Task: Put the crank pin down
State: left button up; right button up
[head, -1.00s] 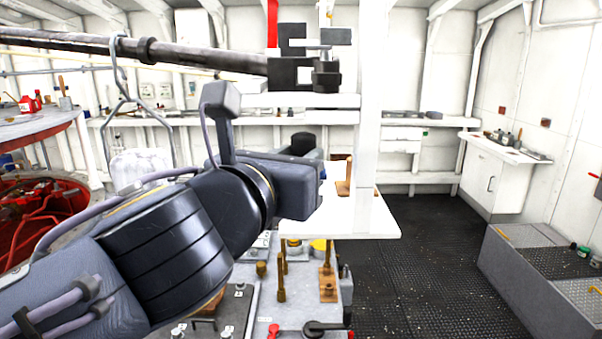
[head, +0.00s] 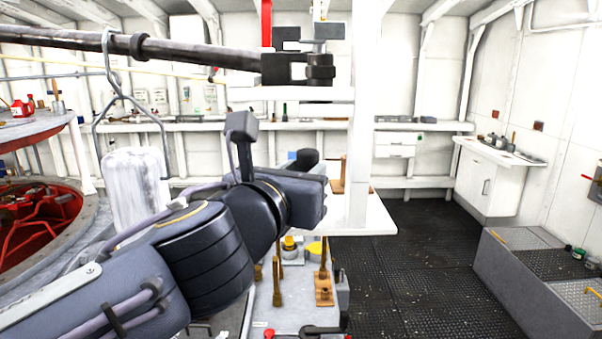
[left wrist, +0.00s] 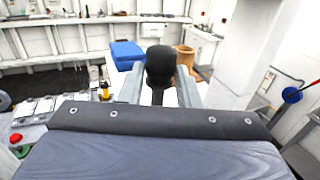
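The crank pin (left wrist: 160,66) is a black, round-headed piece with a narrower dark stem, standing between the two grey fingers of my left gripper (left wrist: 160,80) in the left wrist view. My left gripper (head: 308,168) appears shut on it. In the head view the black head of the crank pin (head: 306,157) shows just past my wrist, leaning slightly; its lower part is hidden. The gripper is just left of a wooden post on a white shelf (head: 368,216). I cannot tell whether the pin touches the shelf. My right gripper is not in view.
A brown wooden post (head: 343,174) stands on the shelf close to the gripper. A white column (head: 363,120) rises on the right. Brass levers (head: 278,285) stand below. A blue box (left wrist: 127,52) lies beyond the fingers.

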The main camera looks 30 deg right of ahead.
pick_arm(q)
jog(key=o, duration=0.4)
jog(key=shift+r, duration=0.25)
jog(key=v, duration=1.2)
jog(key=shift+f, duration=0.15)
jog(key=shift+a, duration=0.1)
